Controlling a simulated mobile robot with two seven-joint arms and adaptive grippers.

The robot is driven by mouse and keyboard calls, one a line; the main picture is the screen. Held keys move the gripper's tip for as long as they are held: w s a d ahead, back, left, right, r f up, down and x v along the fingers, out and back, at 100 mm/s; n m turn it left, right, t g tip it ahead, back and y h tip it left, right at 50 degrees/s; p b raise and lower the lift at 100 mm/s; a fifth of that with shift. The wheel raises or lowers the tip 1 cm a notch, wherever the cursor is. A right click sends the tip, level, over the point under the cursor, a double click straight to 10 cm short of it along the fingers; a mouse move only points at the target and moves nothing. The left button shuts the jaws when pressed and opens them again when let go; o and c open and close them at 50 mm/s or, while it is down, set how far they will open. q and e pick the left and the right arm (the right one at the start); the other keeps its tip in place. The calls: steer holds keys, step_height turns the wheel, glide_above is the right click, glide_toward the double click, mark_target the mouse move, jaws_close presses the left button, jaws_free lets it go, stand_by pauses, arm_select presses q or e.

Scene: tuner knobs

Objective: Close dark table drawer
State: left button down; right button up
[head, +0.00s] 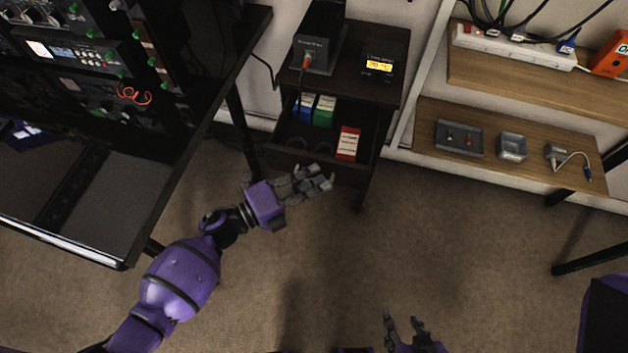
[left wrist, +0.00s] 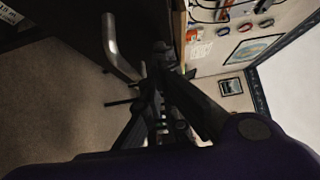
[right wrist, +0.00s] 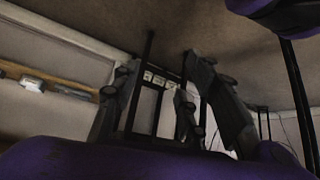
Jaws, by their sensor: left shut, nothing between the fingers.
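The dark table (head: 395,48) stands against the wall at the top middle of the head view. Its drawer (head: 370,145) is pulled out, with blue, green and red boxes inside. My left gripper (head: 318,181) is just in front of the drawer's front panel, shut and empty. I cannot tell whether it touches the panel. In the left wrist view its dark fingers (left wrist: 168,75) are near a curved pale metal bar (left wrist: 122,48), perhaps the drawer handle. My right gripper (head: 403,328) is low in the head view, away from the drawer, open and empty; its spread fingers (right wrist: 165,85) show in the right wrist view.
A black device (head: 320,38) and a yellow-lit display (head: 379,66) are on the dark table. A black desk (head: 110,240) with electronics stands left of the drawer. Wooden shelves (head: 500,95) with small parts and a power strip are at right. The carpet (head: 440,240) in front is clear.

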arm_select(q)
steer(key=b, duration=0.9)
glide_above(334, 130)
steer(key=s, duration=0.1)
steer(key=shift+s+a+f, duration=0.1)
steer(key=shift+a+f, duration=0.05)
steer(key=shift+a, duration=0.05)
steer(key=shift+w+d+b, duration=0.2)
steer(key=shift+w+b, duration=0.15)
steer(key=shift+w, duration=0.25)
steer(key=shift+w+r, duration=0.15)
steer(key=shift+r, duration=0.1)
arm_select(e)
steer(key=s+f+g, duration=0.1)
steer(key=s+f, duration=0.2)
steer(key=f, duration=0.5)
steer(key=shift+f, duration=0.4)
steer(key=shift+s+a, duration=0.1)
steer(key=shift+s, duration=0.05)
